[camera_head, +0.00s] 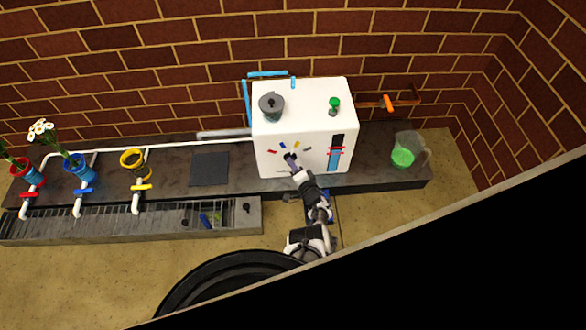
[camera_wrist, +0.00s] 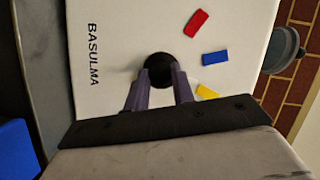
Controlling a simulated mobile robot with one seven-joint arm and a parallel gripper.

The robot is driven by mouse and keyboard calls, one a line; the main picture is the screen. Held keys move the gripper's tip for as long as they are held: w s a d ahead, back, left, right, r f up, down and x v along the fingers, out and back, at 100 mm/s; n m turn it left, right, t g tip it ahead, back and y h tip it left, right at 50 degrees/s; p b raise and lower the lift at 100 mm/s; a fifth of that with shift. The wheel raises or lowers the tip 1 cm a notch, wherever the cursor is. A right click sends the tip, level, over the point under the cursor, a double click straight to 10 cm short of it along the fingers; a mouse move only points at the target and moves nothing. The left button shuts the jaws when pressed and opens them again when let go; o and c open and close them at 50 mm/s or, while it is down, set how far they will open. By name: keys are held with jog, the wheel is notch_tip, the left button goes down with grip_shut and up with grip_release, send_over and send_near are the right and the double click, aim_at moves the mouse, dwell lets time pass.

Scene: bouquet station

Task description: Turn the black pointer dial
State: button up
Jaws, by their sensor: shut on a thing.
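The black pointer dial (camera_wrist: 159,68) is on the front of the white machine (camera_head: 309,107). In the wrist view it shows as a round black knob between my gripper's fingers. My gripper (camera_wrist: 160,80) is shut on the dial, with one purple-grey finger on each side. In the head view my gripper (camera_head: 291,162) reaches the machine's front and covers part of the dial. Coloured marks lie around the dial: a red mark (camera_wrist: 196,22), a blue mark (camera_wrist: 214,57) and a yellow mark (camera_wrist: 207,93). Which mark the pointer faces is hidden.
A blue level gauge (camera_head: 335,158) with a red marker is right of the dial. A grey pot (camera_head: 271,107) and a green knob (camera_head: 334,103) are on top. A jug of green liquid (camera_head: 403,157) stands right. Red, blue and yellow ringed holders stand left; a dark mat (camera_head: 209,169) lies between.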

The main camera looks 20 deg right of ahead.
jog(key=shift+f+m+t+b, duration=0.1)
jog(key=shift+m+t+b, duration=0.25)
jog(key=shift+m, duration=0.15)
dwell(0.3)
jog(key=o, duration=1)
jog(key=shift+s, duration=0.1)
jog(key=s+p, duration=0.2)
jog(key=s, duration=0.2)
jog(key=s+d+p, duration=0.1)
jog(key=s+p, duration=0.1)
jog(key=s, duration=0.3)
jog(key=s+r+p, duration=0.1)
jog(key=s+p, duration=0.1)
jog(key=s, duration=0.2)
jog(key=shift+s+d+p, duration=0.25)
jog(key=shift+p, duration=0.05)
